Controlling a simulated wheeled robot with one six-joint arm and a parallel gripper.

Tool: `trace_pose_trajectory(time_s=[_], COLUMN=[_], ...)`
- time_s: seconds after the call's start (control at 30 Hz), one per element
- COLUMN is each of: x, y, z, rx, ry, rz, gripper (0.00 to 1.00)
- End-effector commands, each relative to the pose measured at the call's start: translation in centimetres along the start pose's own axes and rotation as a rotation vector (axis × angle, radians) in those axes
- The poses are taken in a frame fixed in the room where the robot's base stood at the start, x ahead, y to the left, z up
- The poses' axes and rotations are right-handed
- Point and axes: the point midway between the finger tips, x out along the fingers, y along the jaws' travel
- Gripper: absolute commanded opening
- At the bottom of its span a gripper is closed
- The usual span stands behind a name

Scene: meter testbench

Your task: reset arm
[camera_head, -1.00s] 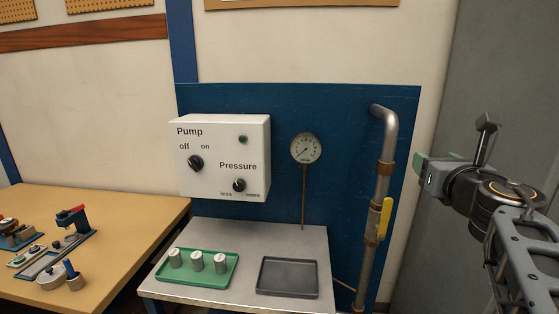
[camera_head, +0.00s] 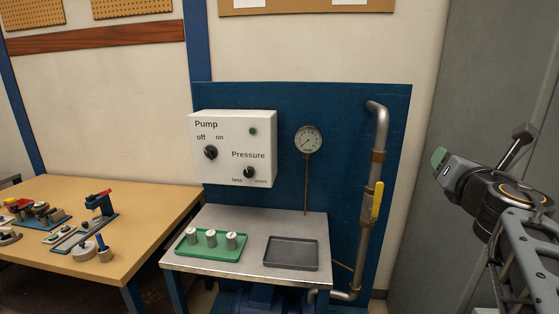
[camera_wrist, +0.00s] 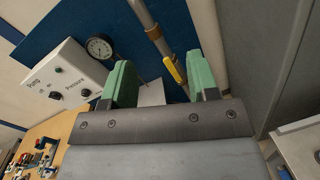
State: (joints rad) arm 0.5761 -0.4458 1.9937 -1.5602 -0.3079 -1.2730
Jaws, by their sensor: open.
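My gripper (camera_wrist: 161,85) is open and empty in the wrist view, its two green fingers apart. In the head view my gripper (camera_head: 440,158) is at the right, raised in front of the grey panel, to the right of the pipe and touching nothing that I can see. The white pump box (camera_head: 235,135) with two black knobs hangs on the blue board. A round gauge (camera_head: 308,139) is to its right. A pipe (camera_head: 378,150) with a yellow valve handle (camera_head: 377,199) stands at the board's right; the handle also shows in the wrist view (camera_wrist: 172,69).
A metal-topped bench (camera_head: 255,222) holds a green tray (camera_head: 208,255) with three grey cylinders, and an empty dark tray (camera_head: 291,253). A wooden table (camera_head: 150,215) with tools is at the left. A grey panel (camera_head: 480,80) is close to my arm at the right.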

Motion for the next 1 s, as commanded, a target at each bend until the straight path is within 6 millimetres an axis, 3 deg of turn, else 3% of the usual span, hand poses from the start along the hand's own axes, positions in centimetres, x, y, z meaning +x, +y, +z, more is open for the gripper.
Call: trace_pose_trajectory(time_s=[0.27, 0.37, 0.47, 0.5, 0.6, 0.73, 0.9, 1.0], x=[-0.6, -1.4, -2.8, -3.6, -6.6, -11.0, -15.8, -17.1], y=[-5.2, -6.8, -8.0, -8.1, -6.8, -3.2, 1.7, 3.9], z=[-1.9, -4.2, -8.4, -10.7, -17.1, -23.7, -28.3, -29.1], rx=[0.643, 0.956, 1.339, 1.507, 1.888, 2.159, 2.223, 2.199], ry=[-0.108, -0.15, -0.19, -0.204, -0.226, -0.217, -0.104, -0.005], rz=[-0.257, -0.383, -0.562, -0.66, -0.955, -1.338, -1.68, -1.716], gripper=[0.54, 0.54, 0.54, 0.54, 0.54, 0.54, 0.54, 0.54])
